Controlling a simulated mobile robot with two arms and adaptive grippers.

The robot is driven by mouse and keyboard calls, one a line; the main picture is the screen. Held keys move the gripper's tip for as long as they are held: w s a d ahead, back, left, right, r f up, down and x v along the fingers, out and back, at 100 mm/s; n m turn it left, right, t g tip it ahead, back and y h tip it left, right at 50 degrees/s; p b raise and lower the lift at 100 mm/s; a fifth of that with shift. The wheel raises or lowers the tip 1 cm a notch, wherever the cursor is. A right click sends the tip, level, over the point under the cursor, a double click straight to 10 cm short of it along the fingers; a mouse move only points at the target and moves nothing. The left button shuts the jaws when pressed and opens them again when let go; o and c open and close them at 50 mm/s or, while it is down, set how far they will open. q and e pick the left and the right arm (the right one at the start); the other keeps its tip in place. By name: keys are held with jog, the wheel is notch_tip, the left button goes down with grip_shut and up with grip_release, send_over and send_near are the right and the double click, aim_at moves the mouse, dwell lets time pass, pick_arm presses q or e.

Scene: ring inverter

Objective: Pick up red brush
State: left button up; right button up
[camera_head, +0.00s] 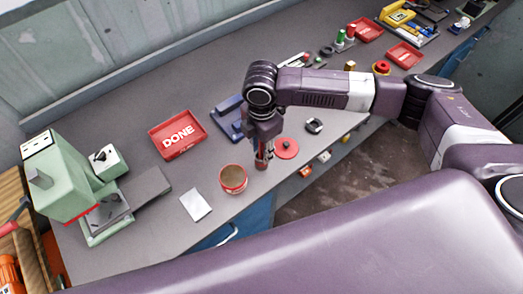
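My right gripper (263,158) points down over the workbench (130,250), between a red can (233,186) on its left and a round red disc (288,149) on its right. Its fingers look close together. A small red patch shows at the fingers, but it is too small to tell whether it is a held thing. I cannot clearly make out a red brush. A red-handled tool (14,217) lies at the far left edge, and its type is unclear. My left gripper is not in view.
A red tray (178,149) marked DONE, a blue fixture (224,116) and a white card (196,204) lie near the gripper. A green machine (62,178) stands at the left. More red trays (405,55) are at the far right. The bench's front edge is close.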

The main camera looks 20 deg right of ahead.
grip_shut()
jog(key=shift+r, duration=0.1)
notch_tip(320, 180, up, 20)
jog(key=b, duration=0.3)
jog(key=shift+b, duration=0.4)
